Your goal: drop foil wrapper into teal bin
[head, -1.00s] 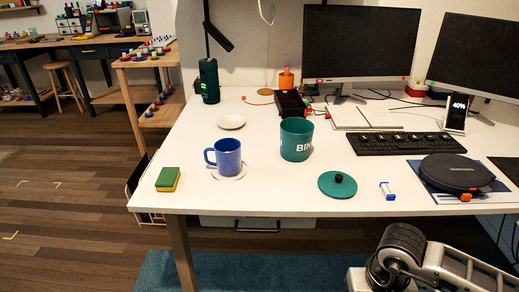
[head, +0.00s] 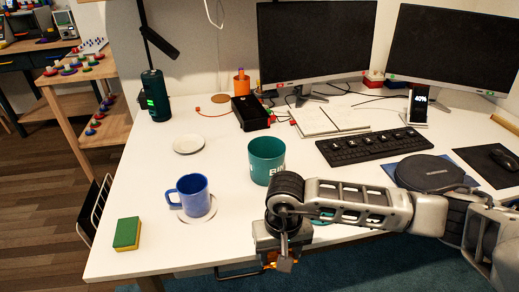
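The teal bin (head: 266,158), an open-topped cup lettered "BIN", stands upright on the white desk near its middle. A teal lid (head: 322,217) lies to its right, mostly covered by my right arm. My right gripper (head: 284,264) hangs pointing down at the desk's front edge, in front of the bin and nearer to me. Its fingers are small and partly hidden, so I cannot tell whether they are open or shut. I cannot make out the foil wrapper; my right arm covers that part of the desk. My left gripper is out of view.
A blue mug (head: 189,195) stands on a white saucer left of the bin. A green and yellow sponge (head: 127,233) lies at the front left. An empty white plate (head: 188,144) is behind the mug. A keyboard (head: 370,146) and round black case (head: 430,173) are on the right.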

